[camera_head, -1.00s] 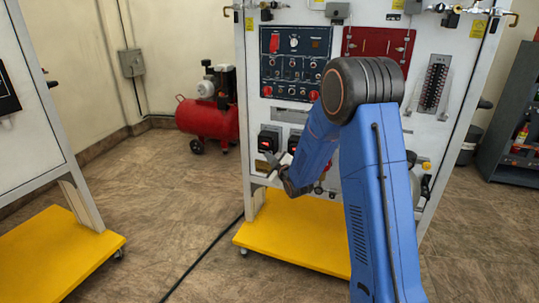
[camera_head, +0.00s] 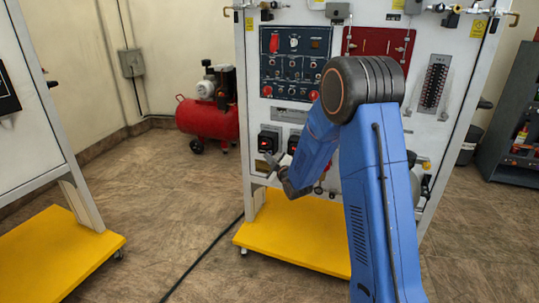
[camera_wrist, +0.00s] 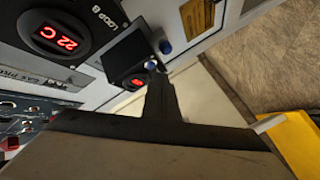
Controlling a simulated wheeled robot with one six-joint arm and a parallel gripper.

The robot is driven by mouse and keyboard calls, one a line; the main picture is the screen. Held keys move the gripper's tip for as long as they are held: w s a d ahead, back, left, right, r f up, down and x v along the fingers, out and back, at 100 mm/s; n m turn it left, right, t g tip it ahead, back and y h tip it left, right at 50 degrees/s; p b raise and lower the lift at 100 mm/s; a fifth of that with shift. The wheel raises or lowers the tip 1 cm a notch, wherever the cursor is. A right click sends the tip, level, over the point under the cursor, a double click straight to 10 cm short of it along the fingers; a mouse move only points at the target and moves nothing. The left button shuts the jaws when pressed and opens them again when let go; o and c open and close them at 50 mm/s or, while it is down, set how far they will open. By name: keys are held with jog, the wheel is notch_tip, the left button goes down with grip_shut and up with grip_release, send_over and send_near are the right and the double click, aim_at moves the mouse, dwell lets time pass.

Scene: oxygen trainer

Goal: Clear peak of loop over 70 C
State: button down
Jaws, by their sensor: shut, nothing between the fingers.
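Two dark temperature units sit on the trainer's white panel. One unit (camera_wrist: 62,38), with a LOOP B label beside it, shows a red 22 C in the wrist view. The other unit (camera_wrist: 128,55) has a red readout partly hidden and unreadable. In the head view my gripper (camera_head: 274,163) is just below the left unit (camera_head: 268,141).
The trainer (camera_head: 420,100) stands on a yellow base (camera_head: 290,240). A panel of switches (camera_head: 295,65) is above the units. A second trainer (camera_head: 30,110) is at left, and a red compressor (camera_head: 207,118) is behind. Open floor lies between the trainers; a dark cable (camera_head: 200,257) crosses it.

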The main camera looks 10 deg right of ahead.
jog(key=shift+s+a, duration=0.1)
jog(key=shift+s, duration=0.1)
jog(key=s+a, duration=0.1)
jog(key=s, duration=0.1)
jog(key=s+a, duration=0.2)
dwell(0.7)
jog(key=shift+r, duration=0.1)
jog(key=s+d+r+m+g+h, duration=0.1)
jog(key=s+d+r+m+g, duration=0.15)
jog(key=s, duration=0.45)
jog(key=s+d+r+m+g+h, duration=0.1)
jog(key=s+r+m+g, duration=0.1)
jog(key=s+r, duration=0.35)
jog(key=s+d+r+m+g+h, duration=0.1)
jog(key=s+d+m+g, duration=0.1)
jog(key=s, duration=0.6)
jog(key=s+d+m+g, duration=0.1)
jog(key=s+m+g, duration=0.4)
jog(key=s, duration=2.8)
jog(key=shift+s+d+g, duration=0.35)
